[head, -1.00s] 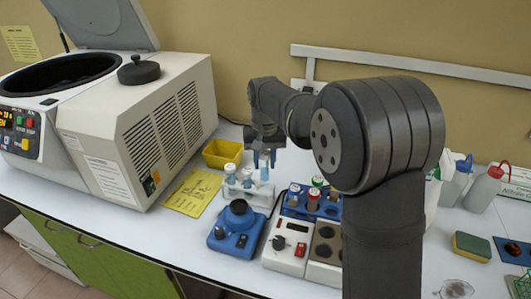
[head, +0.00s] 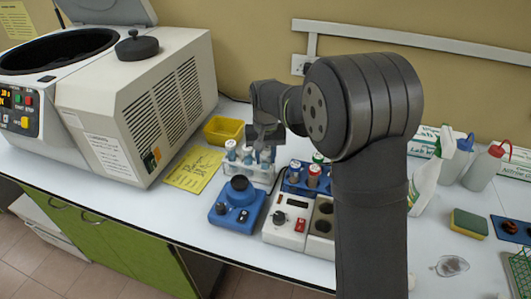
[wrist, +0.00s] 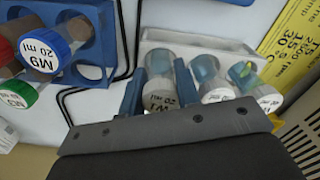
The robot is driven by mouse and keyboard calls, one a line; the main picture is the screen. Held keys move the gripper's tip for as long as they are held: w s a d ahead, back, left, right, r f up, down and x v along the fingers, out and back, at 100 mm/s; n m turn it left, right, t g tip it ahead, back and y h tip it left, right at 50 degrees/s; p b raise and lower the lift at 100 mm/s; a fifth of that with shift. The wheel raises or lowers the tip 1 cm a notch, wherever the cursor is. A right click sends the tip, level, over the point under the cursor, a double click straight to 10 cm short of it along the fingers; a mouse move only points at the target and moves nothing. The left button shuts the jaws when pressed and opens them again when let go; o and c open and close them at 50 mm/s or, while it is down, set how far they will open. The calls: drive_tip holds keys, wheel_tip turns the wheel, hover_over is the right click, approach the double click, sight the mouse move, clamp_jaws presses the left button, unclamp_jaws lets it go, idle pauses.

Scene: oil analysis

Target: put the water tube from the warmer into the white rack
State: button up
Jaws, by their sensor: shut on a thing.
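The water tube (wrist: 160,92), with a pale cap lettered "20 ml", is between the blue fingers of my gripper (wrist: 158,72) in the wrist view. My gripper is shut on it. The tube stands at one end of the white rack (wrist: 205,40), with its lower part at or in a rack slot; I cannot tell how deep it sits. In the head view my gripper (head: 264,149) is over the right end of the white rack (head: 258,177). The warmer (head: 286,226), a white block with a red switch, shows open dark wells and is partly hidden by my arm.
Two other capped tubes (wrist: 212,85) stand in the white rack close beside my finger. A blue rack (head: 291,184) with red- and green-capped tubes is to the right. A blue mixer (head: 238,205) is in front, a yellow bin (head: 222,130) behind, the centrifuge (head: 140,110) left.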

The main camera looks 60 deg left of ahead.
drive_tip(key=o, duration=1)
wheel_tip(320, 180, up, 18)
drive_tip(key=shift+f, duration=0.25)
drive_tip(key=shift+f, duration=0.1)
wheel_tip(320, 180, down, 16)
drive_tip(key=shift+r, duration=0.25)
idle(0.7)
